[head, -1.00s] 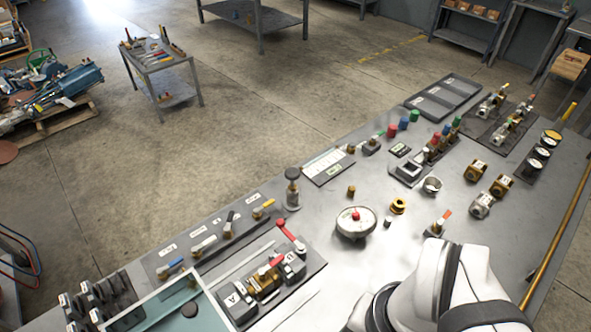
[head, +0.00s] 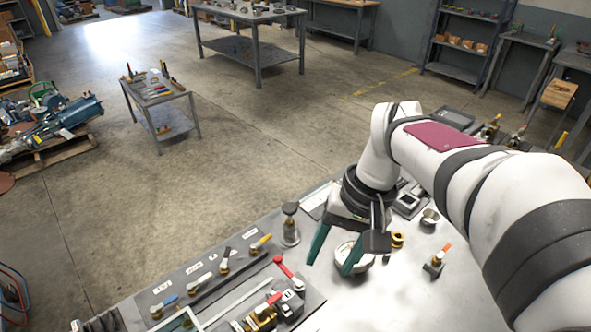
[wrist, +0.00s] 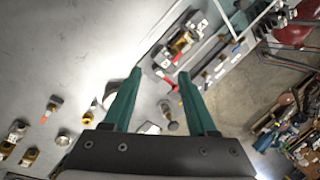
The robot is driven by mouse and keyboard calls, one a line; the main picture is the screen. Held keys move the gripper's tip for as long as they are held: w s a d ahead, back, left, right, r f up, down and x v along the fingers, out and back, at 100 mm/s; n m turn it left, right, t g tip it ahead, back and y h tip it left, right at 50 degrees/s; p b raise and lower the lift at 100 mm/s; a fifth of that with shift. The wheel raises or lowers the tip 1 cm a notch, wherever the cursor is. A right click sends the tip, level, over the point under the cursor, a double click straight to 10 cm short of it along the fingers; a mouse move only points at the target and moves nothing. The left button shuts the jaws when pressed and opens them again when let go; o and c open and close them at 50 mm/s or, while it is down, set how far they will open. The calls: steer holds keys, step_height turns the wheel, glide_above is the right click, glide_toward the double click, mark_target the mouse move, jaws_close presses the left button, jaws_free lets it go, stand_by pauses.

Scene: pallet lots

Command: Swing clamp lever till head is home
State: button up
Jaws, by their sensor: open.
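A clamp with a red lever (head: 284,266) stands at the right end of a dark fixture plate (head: 312,303) near the bench's front left. The lever slants up and left from the clamp body (head: 292,290). Beside it a brass valve (head: 262,315) with its own red handle sits on the plate, cut by the lower frame edge. In the wrist view the brass valve (wrist: 183,40) and a red lever (wrist: 168,82) lie beyond my fingers. My gripper (head: 331,264) is open and empty, to the right of the clamp and apart from it. Whether the clamp head touches the valve cannot be told.
A round white gauge (head: 353,254) stands behind my fingers, partly hidden. A black-knobbed post (head: 290,228) stands beyond the clamp. A row of small lever valves (head: 224,265) lies left of it. A brass ring (head: 397,239) and an orange-handled valve (head: 437,259) sit to the right.

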mark_target(280, 257)
steer(key=w+a+f+n+y, duration=0.1)
steer(key=w+a+f+n, duration=0.15)
steer(key=w, duration=0.55)
steer(key=w+a+f+n, duration=0.2)
steer(key=w+a+f, duration=0.1)
steer(key=w, duration=0.4)
steer(key=shift+g, duration=0.3)
steer(key=x, duration=1.5)
steer(key=shift+d+f, duration=0.15)
steer(key=shift+f, duration=0.05)
jaws_close()
